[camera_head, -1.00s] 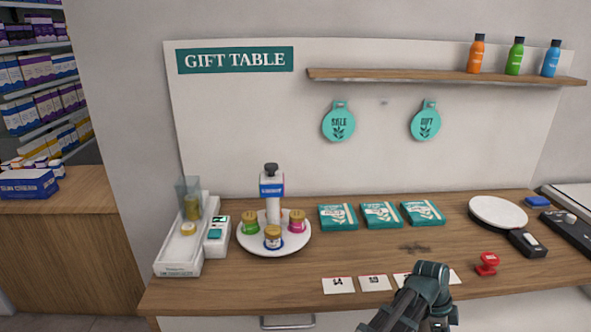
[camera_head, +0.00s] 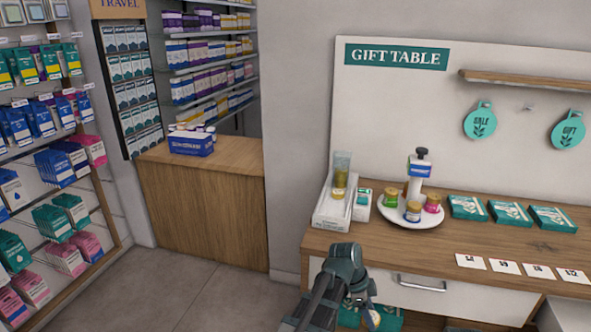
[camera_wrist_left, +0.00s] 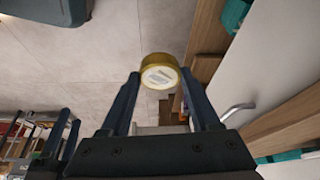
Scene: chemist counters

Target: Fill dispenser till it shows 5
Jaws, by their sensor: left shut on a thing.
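The dispenser (camera_head: 328,212) stands at the left end of the gift table, a white tray with a clear upright tube (camera_head: 341,170) with gold in it. My left gripper (camera_head: 362,300) is low in front of the table. In the left wrist view it is shut on a gold-lidded jar (camera_wrist_left: 160,72), held upright or tilted, I cannot tell. A dark two-pronged shape, perhaps my right gripper (camera_wrist_left: 58,135), shows at the left of that view.
A round white stand (camera_head: 400,216) holds several coloured jars around a post. Teal boxes (camera_head: 467,207) and price cards (camera_head: 471,262) lie to its right. A drawer handle (camera_head: 420,285) juts from the table front. Floor (camera_head: 190,290) is open to the left; shelves (camera_head: 55,150) stand beyond.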

